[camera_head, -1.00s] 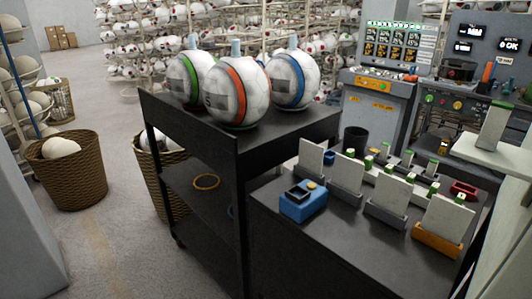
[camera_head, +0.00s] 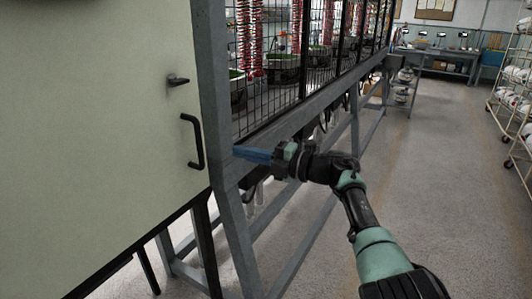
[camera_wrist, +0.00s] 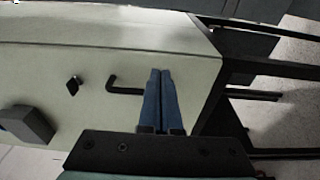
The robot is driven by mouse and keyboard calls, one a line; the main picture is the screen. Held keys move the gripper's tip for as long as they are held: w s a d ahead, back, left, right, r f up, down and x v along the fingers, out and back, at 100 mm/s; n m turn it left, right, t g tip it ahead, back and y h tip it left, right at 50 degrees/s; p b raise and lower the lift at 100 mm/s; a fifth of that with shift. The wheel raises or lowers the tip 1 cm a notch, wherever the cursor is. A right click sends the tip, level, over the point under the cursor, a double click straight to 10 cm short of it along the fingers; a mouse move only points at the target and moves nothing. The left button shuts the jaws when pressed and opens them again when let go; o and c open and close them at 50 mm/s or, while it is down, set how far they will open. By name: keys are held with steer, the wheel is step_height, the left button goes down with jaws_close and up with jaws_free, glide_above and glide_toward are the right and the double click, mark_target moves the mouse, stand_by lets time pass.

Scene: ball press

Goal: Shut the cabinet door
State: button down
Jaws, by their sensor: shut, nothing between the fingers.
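The cabinet door (camera_head: 95,130) is a large pale cream panel at the left of the head view. It carries a black bar handle (camera_head: 194,142) and a small dark latch (camera_head: 178,80) near its right edge. That edge appears close to a grey frame post; I cannot tell whether a gap is left. The door (camera_wrist: 60,60) and handle (camera_wrist: 125,90) also show in the wrist view. My gripper (camera_head: 238,152) is shut and empty, its blue fingers pointing left at the post, right of the handle. The fingertips (camera_wrist: 160,70) appear beside the handle; contact is unclear.
The grey frame post (camera_head: 215,130) and a long wire-mesh cage (camera_head: 285,65) run back beside the door. Open floor (camera_head: 440,190) lies to the right of my arm. A wire rack with balls (camera_head: 518,110) stands at the far right.

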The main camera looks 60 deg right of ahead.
steer(key=shift+s+d+f+b, duration=0.15)
steer(key=shift+s+d+b, duration=1.65)
steer(key=shift+b, duration=2.55)
steer(key=shift+s, duration=0.1)
